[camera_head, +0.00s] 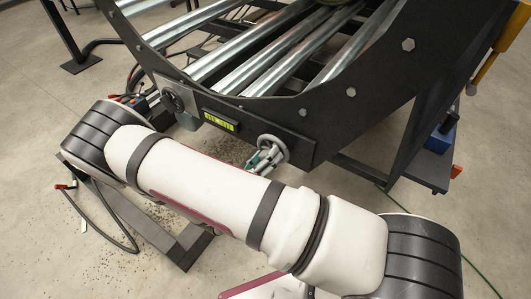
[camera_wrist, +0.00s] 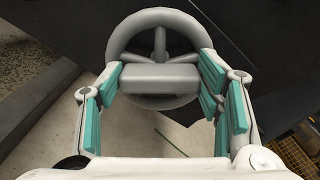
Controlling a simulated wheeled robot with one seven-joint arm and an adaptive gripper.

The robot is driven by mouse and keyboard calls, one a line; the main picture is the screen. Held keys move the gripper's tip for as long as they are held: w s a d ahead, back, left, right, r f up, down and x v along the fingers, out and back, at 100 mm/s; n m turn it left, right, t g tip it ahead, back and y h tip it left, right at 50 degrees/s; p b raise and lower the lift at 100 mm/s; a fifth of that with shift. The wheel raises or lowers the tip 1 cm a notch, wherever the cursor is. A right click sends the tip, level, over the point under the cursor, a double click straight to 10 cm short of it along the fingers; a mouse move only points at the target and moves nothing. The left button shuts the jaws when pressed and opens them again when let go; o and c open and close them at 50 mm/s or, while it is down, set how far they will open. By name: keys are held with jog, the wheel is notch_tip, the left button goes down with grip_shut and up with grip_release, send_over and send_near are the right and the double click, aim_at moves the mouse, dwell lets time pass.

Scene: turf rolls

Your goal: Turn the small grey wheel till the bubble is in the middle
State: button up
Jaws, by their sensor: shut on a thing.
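The small grey wheel (camera_head: 274,147) is on the dark side plate of the roller machine in the head view. In the wrist view the grey wheel (camera_wrist: 159,27) fills the top middle, with spokes and a block-like grey hub part in front. My gripper (camera_wrist: 158,80) has its teal-padded fingers on both sides of that part and is shut on it. In the head view my gripper (camera_head: 262,159) is at the wheel, partly hidden by my arm. The level (camera_head: 219,120) is a yellow-green vial in a dark frame left of the wheel. Its bubble is too small to place.
Steel rollers (camera_head: 270,60) lie above, inside the dark frame (camera_head: 400,75). A blue box (camera_head: 442,132) is at the right. A green cable (camera_head: 482,276) runs over the floor. My arm crosses the foreground.

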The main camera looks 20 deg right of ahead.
jog(key=shift+n+p, duration=0.45)
jog(key=shift+n, duration=1.05)
jog(key=o, duration=1.2)
jog(key=shift+c, duration=0.2)
jog(key=shift+a, duration=0.1)
jog(key=v, duration=1.1)
jog(key=shift+s+a, duration=0.2)
jog(key=shift+a, duration=0.15)
